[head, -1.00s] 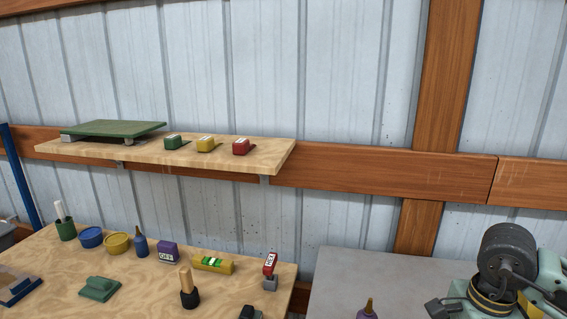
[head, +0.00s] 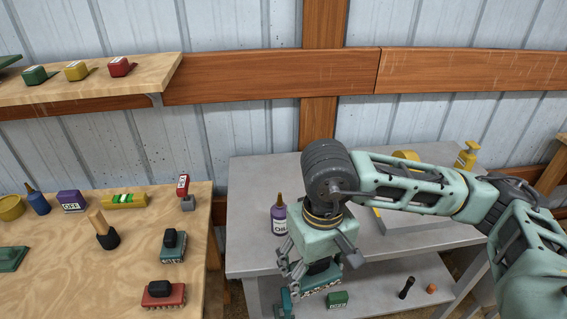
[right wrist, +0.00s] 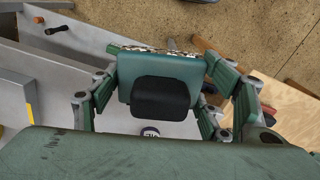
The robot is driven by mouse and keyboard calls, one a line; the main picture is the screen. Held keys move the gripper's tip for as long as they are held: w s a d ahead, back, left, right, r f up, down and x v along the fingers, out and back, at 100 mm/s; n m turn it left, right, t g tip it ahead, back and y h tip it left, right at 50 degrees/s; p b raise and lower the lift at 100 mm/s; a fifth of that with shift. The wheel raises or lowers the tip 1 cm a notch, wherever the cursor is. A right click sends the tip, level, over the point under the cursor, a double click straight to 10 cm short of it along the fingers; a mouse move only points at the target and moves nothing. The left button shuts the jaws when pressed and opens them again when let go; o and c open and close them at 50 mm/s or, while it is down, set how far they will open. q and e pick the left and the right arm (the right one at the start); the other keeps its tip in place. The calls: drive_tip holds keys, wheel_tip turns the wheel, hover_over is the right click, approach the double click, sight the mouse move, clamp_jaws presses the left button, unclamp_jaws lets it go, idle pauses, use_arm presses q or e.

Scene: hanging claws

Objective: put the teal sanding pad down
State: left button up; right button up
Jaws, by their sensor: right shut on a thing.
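The teal sanding pad (right wrist: 178,68), with a black grip (right wrist: 161,98) on top and a speckled edge, is between the fingers of my right gripper (right wrist: 155,76) in the right wrist view. In the head view my right gripper (head: 314,280) points down over the grey bench and is shut on the pad (head: 321,281). The gripper partly hides the pad there. I cannot tell whether the pad touches anything below. My left gripper is not in view.
The wooden table (head: 110,280) at left carries a green block (head: 172,250), a red block (head: 164,297) and a mallet (head: 103,230).

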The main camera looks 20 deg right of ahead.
drive_tip(key=w+d+r+m+p, duration=0.1)
drive_tip(key=w+d+r+p, duration=0.15)
drive_tip(key=d, duration=0.65)
drive_tip(key=w+d+r+m+p, duration=0.1)
drive_tip(key=w+d+r+m, duration=0.15)
drive_tip(key=d, duration=0.65)
drive_tip(key=shift+n, duration=0.45)
drive_tip(key=w+a+f+p, duration=0.1)
drive_tip(key=w+f, duration=0.1)
drive_tip(key=w, duration=0.1)
drive_tip(key=w+a+f+p, duration=0.1)
drive_tip(key=w+a+f, duration=0.1)
drive_tip(key=w+f, duration=0.1)
drive_tip(key=w+a+f+p, duration=0.1)
drive_tip(key=w+f+p, duration=0.1)
drive_tip(key=w, duration=0.1)
drive_tip(key=shift+w+a+f, duration=0.2)
drive_tip(key=shift+w+a, duration=0.1)
drive_tip(key=shift+w, duration=0.05)
wheel_tip(320, 180, down, 4)
drive_tip(key=shift+r+p, duration=0.2)
drive_tip(key=shift+p, duration=0.75)
drive_tip(key=shift+f, duration=0.35)
